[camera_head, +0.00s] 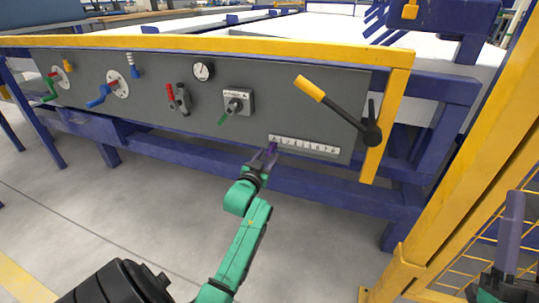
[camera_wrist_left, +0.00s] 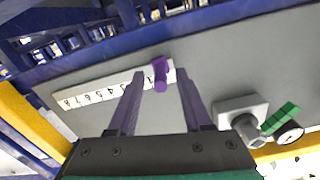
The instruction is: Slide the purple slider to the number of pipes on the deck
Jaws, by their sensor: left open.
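The purple slider (camera_head: 272,147) sits at the left end of a white numbered scale (camera_head: 310,146), low on the grey control panel. In the left wrist view the purple slider (camera_wrist_left: 160,75) stands at the low-number end of the scale (camera_wrist_left: 98,94), beside the 1. My left gripper (camera_head: 268,153) is open, its two purple fingers (camera_wrist_left: 158,82) on either side of the slider with visible gaps. My right gripper (camera_head: 510,240) shows only partly at the lower right edge, its jaws unclear. The deck (camera_head: 330,34) is partly visible behind the panel; I cannot make out pipes on it.
A green-handled knob (camera_head: 234,106), red lever (camera_head: 171,92), gauge (camera_head: 203,71) and blue handle (camera_head: 102,96) are further left. A yellow rail (camera_head: 200,43) runs above, and a yellow post (camera_head: 465,150) stands at right.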

